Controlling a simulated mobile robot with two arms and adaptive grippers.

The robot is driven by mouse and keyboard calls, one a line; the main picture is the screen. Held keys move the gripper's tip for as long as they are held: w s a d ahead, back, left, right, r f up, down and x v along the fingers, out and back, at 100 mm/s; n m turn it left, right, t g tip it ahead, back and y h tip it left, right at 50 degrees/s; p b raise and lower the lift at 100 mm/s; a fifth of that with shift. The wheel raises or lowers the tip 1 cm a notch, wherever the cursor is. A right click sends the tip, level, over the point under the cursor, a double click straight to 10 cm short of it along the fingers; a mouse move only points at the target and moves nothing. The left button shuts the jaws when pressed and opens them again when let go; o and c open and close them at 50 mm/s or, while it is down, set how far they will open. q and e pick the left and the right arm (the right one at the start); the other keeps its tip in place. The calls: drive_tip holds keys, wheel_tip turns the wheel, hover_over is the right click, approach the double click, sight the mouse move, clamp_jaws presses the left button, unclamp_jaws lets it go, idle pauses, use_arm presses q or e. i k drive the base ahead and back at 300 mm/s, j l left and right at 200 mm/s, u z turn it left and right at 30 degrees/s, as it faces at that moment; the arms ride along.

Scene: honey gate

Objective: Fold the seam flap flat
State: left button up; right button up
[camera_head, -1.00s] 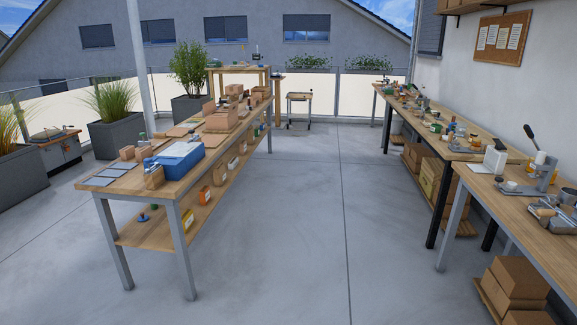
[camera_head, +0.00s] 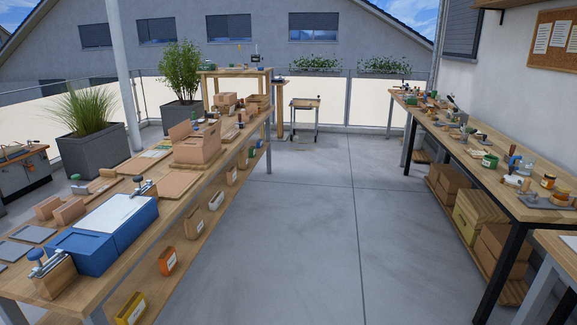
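No seam flap can be told apart for certain at this distance. A cardboard box (camera_head: 197,148) with a raised flap (camera_head: 181,131) stands on the long wooden table (camera_head: 150,262) at the left. Farther along that table are smaller open cardboard boxes (camera_head: 226,101). Neither of my grippers shows in the head view.
A blue box with a white top (camera_head: 118,215) sits near the table's front end. A long workbench (camera_head: 486,153) with tools and jars runs along the right wall. A small cart (camera_head: 304,110) stands at the back. The grey floor (camera_head: 290,220) between the tables is clear.

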sight(212, 132)
drive_tip(key=i+l+u, duration=0.1)
drive_tip(key=i+u, duration=0.15)
drive_tip(key=i, duration=0.3)
drive_tip(key=i+l+u, duration=0.3)
drive_tip(key=i, duration=0.25)
drive_tip(key=i+l+u, duration=0.25)
drive_tip(key=i, duration=0.25)
